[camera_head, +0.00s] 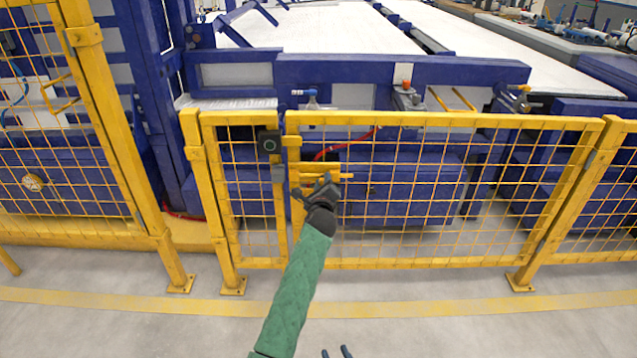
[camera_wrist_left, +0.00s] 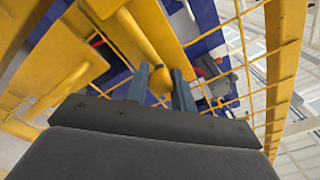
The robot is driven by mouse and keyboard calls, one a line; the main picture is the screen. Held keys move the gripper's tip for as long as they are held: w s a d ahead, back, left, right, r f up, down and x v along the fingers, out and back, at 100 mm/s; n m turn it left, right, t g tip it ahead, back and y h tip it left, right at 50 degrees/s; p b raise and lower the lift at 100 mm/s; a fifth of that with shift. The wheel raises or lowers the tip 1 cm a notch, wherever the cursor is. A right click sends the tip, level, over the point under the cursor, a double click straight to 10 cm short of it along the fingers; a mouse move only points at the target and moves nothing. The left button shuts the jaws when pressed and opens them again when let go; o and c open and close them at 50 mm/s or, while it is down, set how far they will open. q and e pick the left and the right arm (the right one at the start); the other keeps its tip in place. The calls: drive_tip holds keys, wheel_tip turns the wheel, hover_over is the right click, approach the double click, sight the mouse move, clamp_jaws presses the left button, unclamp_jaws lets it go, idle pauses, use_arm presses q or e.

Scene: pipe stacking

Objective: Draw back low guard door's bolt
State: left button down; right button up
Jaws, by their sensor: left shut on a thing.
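The low yellow mesh guard door (camera_head: 420,120) stands closed in line with its frame in the head view. Its yellow bolt (camera_head: 343,176) lies level near the door's left edge, by the latch plates (camera_head: 293,168). My left gripper (camera_head: 325,182) is at the bolt, its arm reaching up from below. In the left wrist view, the fingers (camera_wrist_left: 161,85) are on either side of a yellow bolt part (camera_wrist_left: 148,45), shut on it; the grip itself is partly hidden. My right gripper (camera_head: 337,352) shows only its two fingertips at the bottom edge, apart with nothing visible between them.
A black box with a green ring (camera_head: 270,142) sits on the frame left of the bolt. A taller yellow fence (camera_head: 110,110) stands at the left. Blue machinery (camera_head: 400,72) is behind the door. The grey floor (camera_head: 430,335) in front is clear.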

use_arm(q)
drive_tip(key=shift+d+r, duration=0.1)
drive_tip(key=shift+r, duration=0.15)
drive_tip(key=c, duration=1.3)
unclamp_jaws()
drive_tip(key=shift+d, duration=0.1)
drive_tip(key=shift+o, duration=0.7)
drive_tip(key=shift+w+f, duration=0.1)
drive_tip(key=shift+f, duration=0.05)
use_arm(e)
drive_tip(key=shift+w+d, duration=0.1)
use_arm(q)
drive_tip(key=s+p, duration=0.1)
drive_tip(key=s, duration=0.6)
drive_tip(key=shift+s, duration=0.4)
use_arm(e)
drive_tip(key=s+f+g, duration=0.3)
drive_tip(key=s+f, duration=0.1)
drive_tip(key=f, duration=0.6)
drive_tip(key=shift+d+h, duration=0.15)
drive_tip(key=shift+h, duration=0.25)
drive_tip(key=shift+s, duration=0.15)
